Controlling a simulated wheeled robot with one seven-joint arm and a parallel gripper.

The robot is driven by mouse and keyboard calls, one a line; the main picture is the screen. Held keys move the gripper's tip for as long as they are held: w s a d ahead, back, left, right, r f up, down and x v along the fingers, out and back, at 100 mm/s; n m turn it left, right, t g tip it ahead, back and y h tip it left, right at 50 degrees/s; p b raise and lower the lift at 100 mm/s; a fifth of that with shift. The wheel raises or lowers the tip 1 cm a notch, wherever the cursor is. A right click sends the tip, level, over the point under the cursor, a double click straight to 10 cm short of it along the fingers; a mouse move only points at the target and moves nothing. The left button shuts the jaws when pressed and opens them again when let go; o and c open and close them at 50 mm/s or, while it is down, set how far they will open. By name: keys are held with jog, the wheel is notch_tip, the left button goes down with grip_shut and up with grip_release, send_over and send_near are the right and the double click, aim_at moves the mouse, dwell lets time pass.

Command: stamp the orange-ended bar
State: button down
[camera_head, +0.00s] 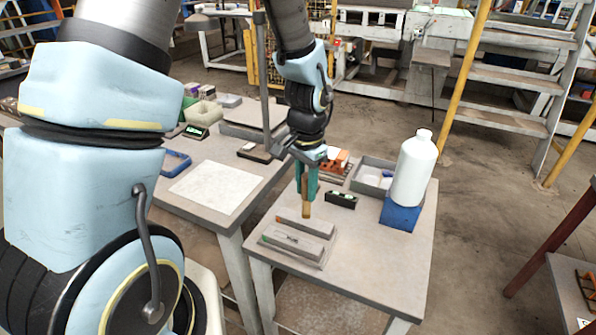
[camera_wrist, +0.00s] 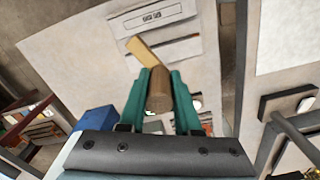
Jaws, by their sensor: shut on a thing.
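My gripper (camera_head: 306,190) is shut on a brown wooden stamp (camera_head: 306,209), held upright over the small table. In the wrist view the round wooden stamp (camera_wrist: 158,92) sits between the teal fingers. A tan piece (camera_wrist: 140,50) shows just beyond it; I cannot tell whether it belongs to the stamp. A grey bar (camera_head: 312,228) lies just below the stamp, and I cannot tell whether they touch. A second grey bar (camera_head: 291,242), with markings on top, lies nearer the front edge.
A white bottle (camera_head: 414,170) stands on a blue block (camera_head: 400,214) at the right. The table's front right (camera_head: 375,270) is clear.

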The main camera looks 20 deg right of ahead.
aim_at(305, 203)
jog(key=shift+w+f, duration=0.2)
jog(key=shift+w, duration=0.2)
jog(key=shift+f+b, duration=2.5)
jog(key=shift+f, duration=0.3)
jog(key=shift+f+b, duration=0.3)
jog(key=shift+f, duration=0.3)
jog(key=shift+r, duration=0.15)
notch_tip(305, 203, up, 7)
jog(key=p, duration=0.6)
jog(key=shift+s, duration=0.15)
